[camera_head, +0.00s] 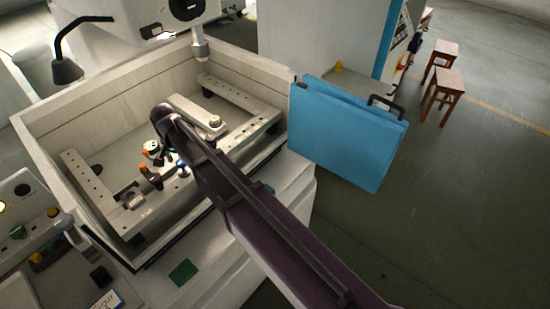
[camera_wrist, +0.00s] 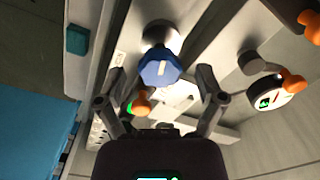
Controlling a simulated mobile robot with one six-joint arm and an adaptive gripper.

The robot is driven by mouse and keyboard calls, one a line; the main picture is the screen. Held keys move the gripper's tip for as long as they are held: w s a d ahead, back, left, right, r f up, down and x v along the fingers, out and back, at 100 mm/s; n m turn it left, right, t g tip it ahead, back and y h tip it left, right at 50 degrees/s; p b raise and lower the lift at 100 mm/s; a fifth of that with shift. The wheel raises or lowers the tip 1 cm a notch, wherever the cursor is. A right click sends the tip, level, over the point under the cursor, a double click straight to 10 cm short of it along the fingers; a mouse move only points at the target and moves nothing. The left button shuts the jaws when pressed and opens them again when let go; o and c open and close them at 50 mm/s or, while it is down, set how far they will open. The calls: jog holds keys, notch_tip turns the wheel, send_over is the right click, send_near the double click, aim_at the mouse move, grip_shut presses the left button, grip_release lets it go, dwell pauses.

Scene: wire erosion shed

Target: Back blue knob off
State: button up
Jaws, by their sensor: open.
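The blue knob (camera_wrist: 160,68) shows in the wrist view as a faceted blue cap on a round grey metal base, fixed to a pale slotted plate. My gripper (camera_wrist: 153,90) is open, with one finger to the left of the knob and one to the right, both a little short of it in the picture. I cannot tell whether either finger touches it. In the head view the blue knob (camera_head: 181,169) is a small blue spot beside my arm, and my gripper is mostly hidden behind the arm.
An orange knob (camera_wrist: 141,106) sits close to the left finger. A dial with an orange handle (camera_wrist: 268,92) is at the right. The machine tank's pale walls (camera_head: 110,75) surround the fixtures. A blue case-like panel (camera_head: 345,130) stands right of the tank.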

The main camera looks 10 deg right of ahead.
aim_at(181, 162)
jog(key=n, duration=0.4)
jog(key=shift+n, duration=0.3)
jog(key=n, duration=1.2)
jog(key=shift+n, duration=0.4)
notch_tip(181, 162, up, 14)
jog(key=p, duration=1.4)
jog(key=s+d+f+m+b, duration=0.2)
jog(key=d+f+m+b, duration=0.1)
jog(key=d, duration=0.7)
jog(key=s+d+f+m+b, duration=0.1)
jog(key=d+f+m+b, duration=0.2)
jog(key=d, duration=0.7)
jog(key=s+d+f+m+b, duration=0.2)
jog(key=d+f+m+b, duration=0.2)
jog(key=d, duration=0.6)
jog(key=shift+s+d+f+b, duration=0.35)
jog(key=shift+d+f+b, duration=0.05)
jog(key=shift+f+b, duration=0.3)
